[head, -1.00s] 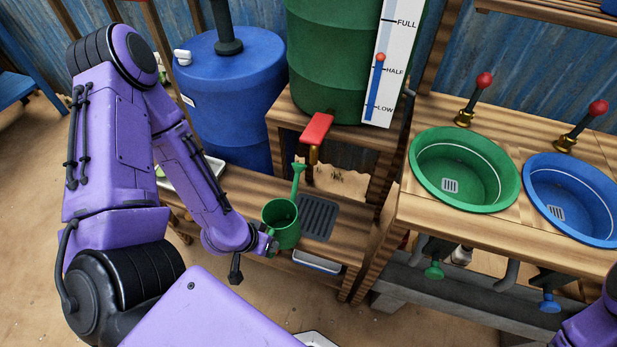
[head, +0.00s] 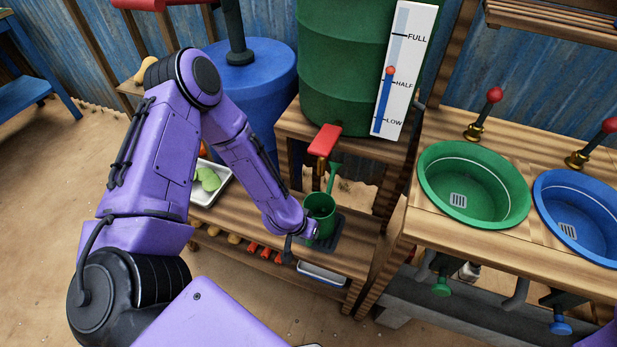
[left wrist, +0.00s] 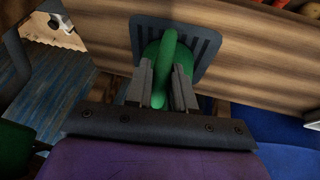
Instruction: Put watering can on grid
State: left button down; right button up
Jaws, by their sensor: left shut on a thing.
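The green watering can (head: 319,213) is upright at the dark slatted grid (head: 331,240) on the low wooden shelf, in front of the green barrel. Its spout points up toward the red-handled tap (head: 324,141). My left gripper (head: 309,231) is shut on the can's handle, on the near side. In the left wrist view the green handle (left wrist: 166,72) is between both fingers, and the grid (left wrist: 205,45) shows behind the can. I cannot tell whether the can's base touches the grid. My right gripper is not in view.
A white tray with green items (head: 208,181) lies left on the shelf, behind my left arm. A green barrel (head: 345,65) stands above the tap. The green basin (head: 473,183) and blue basin (head: 583,215) are set in the counter at right. A blue-rimmed tray (head: 322,273) sits below the shelf edge.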

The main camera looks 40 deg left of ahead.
pick_arm(q)
jog(key=c, duration=1)
grip_release()
jog(key=shift+o, duration=0.2)
jog(key=p+v, duration=0.3)
jog(key=v, duration=0.9)
jog(key=s+a+f+n+y, duration=0.1)
jog(key=s+f+n+y, duration=0.1)
jog(key=s+f, duration=0.3)
jog(key=s+a+f+n+g+y, duration=0.1)
jog(key=s+a+f+n+y, duration=0.1)
jog(key=s+f, duration=0.4)
jog(key=s+n, duration=0.1)
jog(key=s, duration=0.3)
jog(key=shift+s, duration=0.35)
jog(key=shift+a, duration=0.1)
